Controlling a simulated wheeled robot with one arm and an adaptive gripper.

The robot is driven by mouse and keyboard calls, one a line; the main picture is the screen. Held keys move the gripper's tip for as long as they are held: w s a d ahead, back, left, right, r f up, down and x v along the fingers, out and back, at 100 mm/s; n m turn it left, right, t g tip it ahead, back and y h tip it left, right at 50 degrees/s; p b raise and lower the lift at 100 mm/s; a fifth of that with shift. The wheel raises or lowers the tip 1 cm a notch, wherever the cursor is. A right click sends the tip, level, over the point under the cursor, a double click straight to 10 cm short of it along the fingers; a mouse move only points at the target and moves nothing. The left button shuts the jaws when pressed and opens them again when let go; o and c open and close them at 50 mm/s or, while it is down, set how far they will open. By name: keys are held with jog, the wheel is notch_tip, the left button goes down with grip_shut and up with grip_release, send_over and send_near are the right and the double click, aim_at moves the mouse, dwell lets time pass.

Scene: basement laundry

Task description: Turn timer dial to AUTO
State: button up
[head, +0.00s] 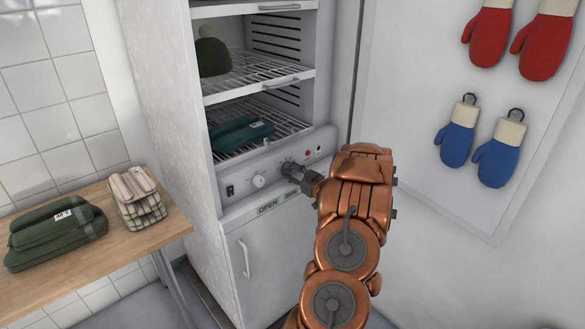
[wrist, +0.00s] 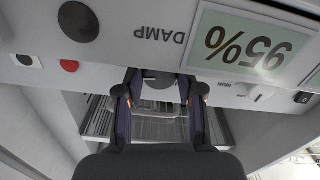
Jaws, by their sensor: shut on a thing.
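My gripper (head: 292,170) reaches the front control panel of the white drying cabinet (head: 165,110). In the wrist view its two fingers (wrist: 160,92) are shut on a grey round dial (wrist: 159,80), one finger on each side. The wrist picture is upside down. The dial's pointer and its markings cannot be read. In the head view the gripper mostly hides the dial. A white knob (head: 258,180) sits on the panel to the left of my gripper.
The panel carries a red button (wrist: 69,66), a black round part (wrist: 78,20), a "95%" display (wrist: 245,42) and a rocker switch (head: 230,191). Folded cloths lie on a wooden table (head: 165,225) at left. Blue mitts (head: 458,140) hang at right. Cabinet shelves are open above.

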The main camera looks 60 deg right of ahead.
jog(key=shift+m, duration=0.3)
jog(key=o, duration=1.2)
jog(key=shift+c, duration=0.2)
jog(key=v, duration=1.2)
jog(key=shift+w+r, duration=0.1)
